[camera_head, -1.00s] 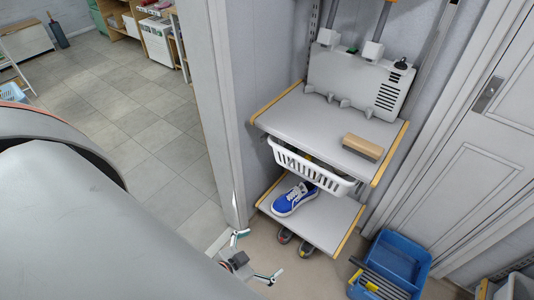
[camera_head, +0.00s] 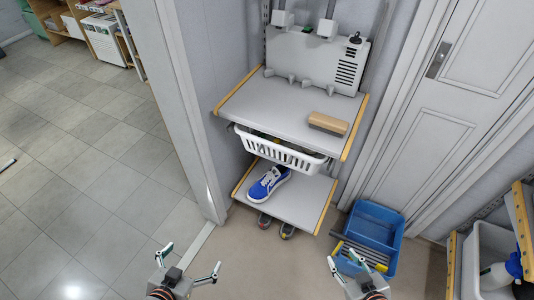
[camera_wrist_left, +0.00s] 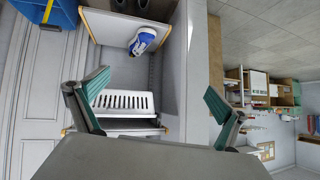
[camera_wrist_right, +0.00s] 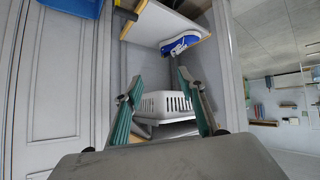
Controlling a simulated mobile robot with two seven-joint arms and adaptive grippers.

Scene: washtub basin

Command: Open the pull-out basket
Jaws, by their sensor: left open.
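The white slatted pull-out basket (camera_head: 280,155) hangs under the upper grey shelf (camera_head: 270,108), its slatted front facing me. It also shows in the left wrist view (camera_wrist_left: 125,101) and the right wrist view (camera_wrist_right: 165,103), both upside down. My left gripper (camera_head: 192,259) is open and empty at the bottom of the head view, in front of and left of the basket. My right gripper (camera_head: 358,262) is open and empty at the bottom right, near the blue crate. Both grippers are apart from the basket. Its inside is mostly hidden by the shelf.
A blue-and-white shoe (camera_head: 268,184) sits on the lower shelf (camera_head: 303,200), with dark shoes below. A wooden brush (camera_head: 328,124) lies on the upper shelf. A blue crate (camera_head: 392,218) stands right of the shelves.

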